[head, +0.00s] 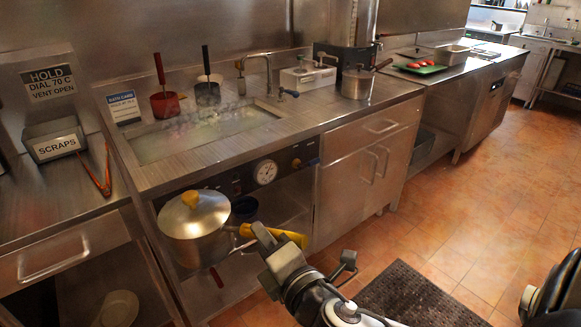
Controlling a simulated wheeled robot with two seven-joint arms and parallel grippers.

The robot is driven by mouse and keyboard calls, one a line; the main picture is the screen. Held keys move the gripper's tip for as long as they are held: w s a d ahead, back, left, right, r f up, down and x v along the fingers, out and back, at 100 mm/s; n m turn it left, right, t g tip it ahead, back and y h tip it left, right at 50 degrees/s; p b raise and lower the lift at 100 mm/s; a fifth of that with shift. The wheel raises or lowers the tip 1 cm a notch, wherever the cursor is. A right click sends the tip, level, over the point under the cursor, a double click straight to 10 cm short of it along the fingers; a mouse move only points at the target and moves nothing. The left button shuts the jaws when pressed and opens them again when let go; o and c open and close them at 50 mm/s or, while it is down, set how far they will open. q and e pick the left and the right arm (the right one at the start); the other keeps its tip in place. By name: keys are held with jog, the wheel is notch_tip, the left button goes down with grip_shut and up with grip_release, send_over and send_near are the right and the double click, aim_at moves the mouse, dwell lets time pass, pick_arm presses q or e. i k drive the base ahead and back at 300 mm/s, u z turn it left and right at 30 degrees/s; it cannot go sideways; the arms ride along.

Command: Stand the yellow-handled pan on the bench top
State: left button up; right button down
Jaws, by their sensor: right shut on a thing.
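The yellow-handled pan (193,229) is a steel pot with a lid and a yellow knob. It is held in the air in front of the bench's open lower shelf, below the height of the bench top (172,172). Its yellow handle (292,238) points right. My right gripper (266,240) is shut on this handle, and the jaws hide part of it. The pan looks roughly upright. The steel bench top has a sunken water well and bare metal along its front edge. My left gripper is not in view.
Red-handled (165,104) and black-handled (207,93) baskets stand at the well's back. A tap (267,70), a white box (308,77) and a lidded saucepan (357,84) stand further right. A scraps bin (55,140) and red tongs (97,172) are at left. A dark mat (425,295) lies on the floor.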

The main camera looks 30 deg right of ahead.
aim_at(332, 114)
jog(key=k, duration=0.5)
jog(key=z, duration=1.95)
jog(key=i, duration=1.4)
jog(key=u, duration=1.7)
